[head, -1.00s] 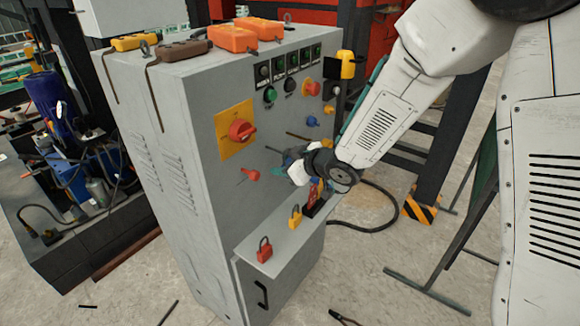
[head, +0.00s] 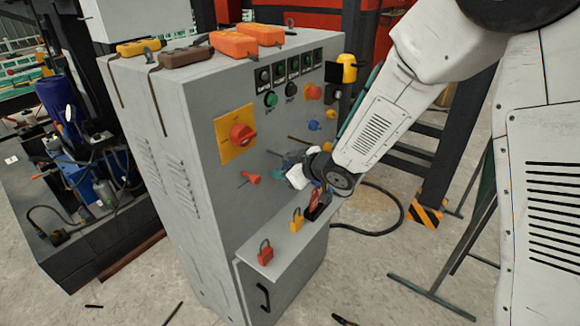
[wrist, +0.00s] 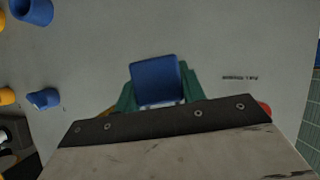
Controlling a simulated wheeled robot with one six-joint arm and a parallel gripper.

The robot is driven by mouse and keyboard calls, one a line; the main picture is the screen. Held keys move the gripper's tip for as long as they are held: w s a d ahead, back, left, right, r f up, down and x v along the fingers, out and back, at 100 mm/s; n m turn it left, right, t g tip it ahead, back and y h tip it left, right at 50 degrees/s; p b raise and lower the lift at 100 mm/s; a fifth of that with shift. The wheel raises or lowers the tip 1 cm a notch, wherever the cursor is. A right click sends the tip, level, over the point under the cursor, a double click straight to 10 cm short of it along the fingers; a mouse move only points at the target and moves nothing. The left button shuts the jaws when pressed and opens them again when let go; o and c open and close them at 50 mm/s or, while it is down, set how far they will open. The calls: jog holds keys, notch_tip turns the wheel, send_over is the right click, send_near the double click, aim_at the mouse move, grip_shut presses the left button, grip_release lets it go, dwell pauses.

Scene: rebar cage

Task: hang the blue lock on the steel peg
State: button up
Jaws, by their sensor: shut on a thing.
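The blue lock (wrist: 155,80) sits between the green fingers of my gripper (wrist: 158,90) in the wrist view, its blue body facing the camera. My gripper (head: 292,163) is shut on it, close in front of the grey cabinet's front panel in the head view. There the lock is too small and covered to make out clearly, and its shackle is hidden in both views. A thin dark rod (head: 298,139), perhaps the steel peg, sticks out of the panel just above my gripper. I cannot tell whether the lock touches it.
The grey cabinet (head: 205,130) carries a red rotary switch (head: 242,134), a red handle (head: 250,178) and several buttons. On its ledge (head: 275,239) stand a red padlock (head: 265,256) and a yellow padlock (head: 297,221). Blue knobs (wrist: 43,98) show left in the wrist view.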

jog(key=o, duration=1.1)
jog(key=shift+w+a+r, duration=0.15)
jog(key=shift+w+a, duration=0.05)
jog(key=shift+a, duration=0.1)
jog(key=s+d+m+g+h, duration=0.1)
jog(key=s+d+m+h, duration=0.2)
jog(key=d, duration=0.4)
jog(key=s+d+r+m+g+h, duration=0.1)
jog(key=s+d+h, duration=0.2)
jog(key=s+d, duration=0.3)
jog(key=s+d+m+g+h, duration=0.1)
jog(key=s+d+h, duration=0.2)
jog(key=d, duration=0.5)
jog(key=shift+s+d+r+m+g, duration=0.9)
jog(key=shift+s+r, duration=1.45)
jog(key=shift+s, duration=1.85)
jog(key=shift+s+d+r+m+g, duration=0.5)
jog(key=shift+s+d+r+m, duration=0.65)
jog(key=shift+s+r, duration=2.1)
jog(key=shift+s+d+r+m+g, duration=0.7)
jog(key=shift+s+r+m, duration=0.7)
jog(key=shift+s, duration=3.7)
